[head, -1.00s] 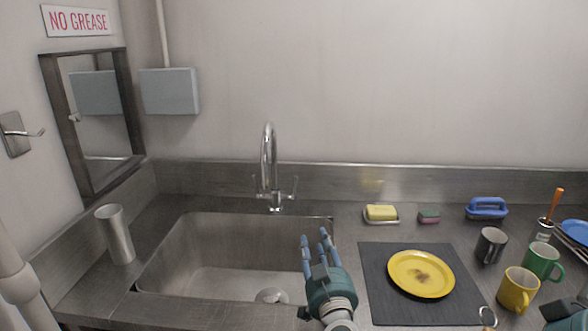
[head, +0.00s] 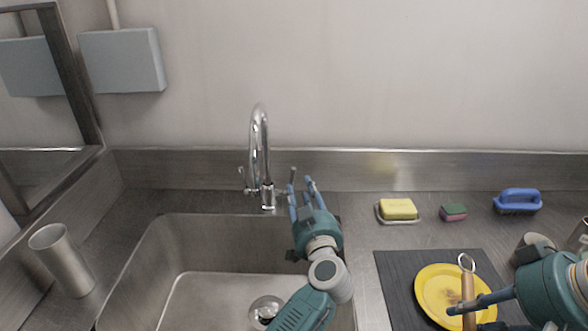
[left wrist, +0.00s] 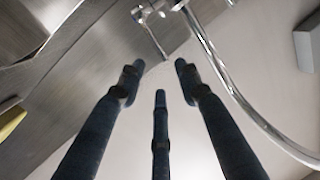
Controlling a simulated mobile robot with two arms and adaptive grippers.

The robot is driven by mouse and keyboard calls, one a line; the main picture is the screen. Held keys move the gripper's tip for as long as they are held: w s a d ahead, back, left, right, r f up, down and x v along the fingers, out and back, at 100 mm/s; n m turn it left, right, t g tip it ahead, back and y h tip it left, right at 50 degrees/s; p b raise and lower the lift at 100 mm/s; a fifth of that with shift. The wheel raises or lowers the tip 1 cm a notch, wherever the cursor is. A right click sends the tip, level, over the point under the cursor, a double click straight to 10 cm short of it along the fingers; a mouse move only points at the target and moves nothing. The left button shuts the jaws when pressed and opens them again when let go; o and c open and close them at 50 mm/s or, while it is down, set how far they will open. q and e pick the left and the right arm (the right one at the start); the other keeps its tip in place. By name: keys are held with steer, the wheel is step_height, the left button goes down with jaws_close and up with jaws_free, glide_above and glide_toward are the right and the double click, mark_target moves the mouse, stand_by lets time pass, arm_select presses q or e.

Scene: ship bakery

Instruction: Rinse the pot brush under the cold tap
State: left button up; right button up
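The chrome swan-neck tap (head: 259,140) stands behind the sink (head: 190,235), with a small lever on each side. My left gripper (head: 302,190) is up beside the right-hand lever, its fingers spread and empty. In the left wrist view the fingers (left wrist: 155,85) point at the tap's lever (left wrist: 148,30), with no contact visible. My right gripper (head: 465,303) is at the right, its fingers closed around a wooden handle (head: 468,287) with a metal ring at the top. This looks like the pot brush; its head is out of frame.
A steel tumbler (head: 62,260) stands left of the sink. A yellow plate (head: 430,285) lies on a dark mat (head: 395,270). A yellow sponge (head: 398,208), a small pink-green sponge (head: 453,211) and a blue scrub brush (head: 517,201) sit along the back. A dark mug (head: 530,243) stands near my right arm.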

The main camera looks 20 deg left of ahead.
arm_select(q)
steer(key=x, duration=1)
jaws_close()
steer(key=shift+a, duration=0.1)
